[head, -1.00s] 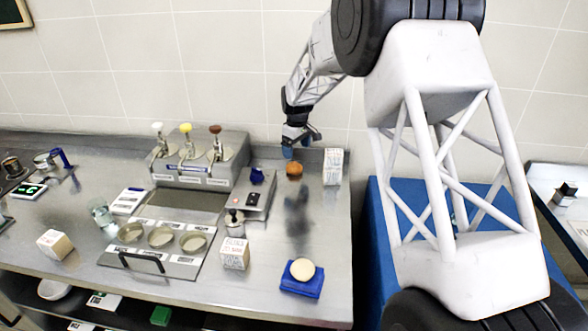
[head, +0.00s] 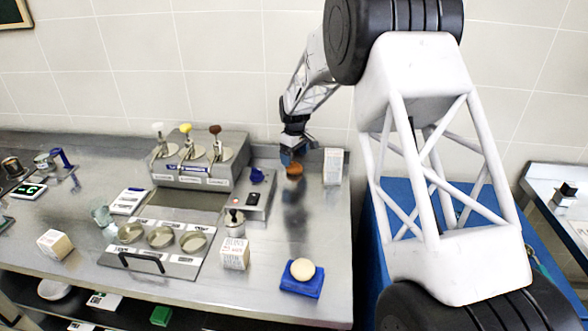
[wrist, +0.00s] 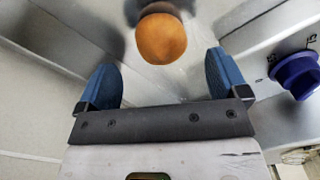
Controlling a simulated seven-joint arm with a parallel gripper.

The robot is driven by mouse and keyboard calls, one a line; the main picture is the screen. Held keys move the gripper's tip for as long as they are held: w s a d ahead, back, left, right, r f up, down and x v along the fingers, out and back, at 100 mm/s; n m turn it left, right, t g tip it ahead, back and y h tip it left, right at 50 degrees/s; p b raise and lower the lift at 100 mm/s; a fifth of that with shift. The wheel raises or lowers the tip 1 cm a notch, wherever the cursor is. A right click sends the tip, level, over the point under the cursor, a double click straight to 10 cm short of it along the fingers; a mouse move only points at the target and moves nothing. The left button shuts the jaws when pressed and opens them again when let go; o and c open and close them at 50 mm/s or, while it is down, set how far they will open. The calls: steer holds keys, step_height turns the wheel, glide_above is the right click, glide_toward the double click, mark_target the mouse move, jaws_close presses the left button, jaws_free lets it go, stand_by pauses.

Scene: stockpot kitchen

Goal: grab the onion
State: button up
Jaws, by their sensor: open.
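The onion, a round orange-brown thing (head: 295,170), sits on the steel counter near the back wall, left of a white printed box. In the wrist view the onion (wrist: 161,38) lies just beyond the fingertips, roughly centred between them. My gripper (head: 290,157) is over the onion in the head view, with its fingers partly in front of it. In the wrist view my gripper (wrist: 163,68) has its two blue fingers wide apart with nothing between them. I cannot tell the exact height gap.
The white printed box (head: 333,167) stands close on the right. A dispenser with pump handles (head: 193,165) and a burner unit with a blue knob (head: 256,175) are on the left. A pale round thing (head: 303,267) rests on a blue block (head: 301,286) in front.

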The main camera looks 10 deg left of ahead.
mark_target(294, 166)
steer(key=shift+a+f, duration=0.1)
steer(key=shift+f, duration=2.55)
steer(key=c, duration=1)
steer(key=shift+r, duration=0.15)
steer(key=shift+r, duration=1.45)
steer(key=shift+s+r, duration=0.25)
steer(key=shift+r, duration=0.05)
steer(key=s+d, duration=0.1)
steer(key=s, duration=0.4)
steer(key=s+d+r, duration=0.1)
steer(key=s+d, duration=0.1)
steer(key=s, duration=0.3)
steer(key=s+d, duration=0.2)
steer(key=s, duration=0.2)
steer(key=shift+s+r, duration=0.15)
steer(key=shift+s, duration=0.25)
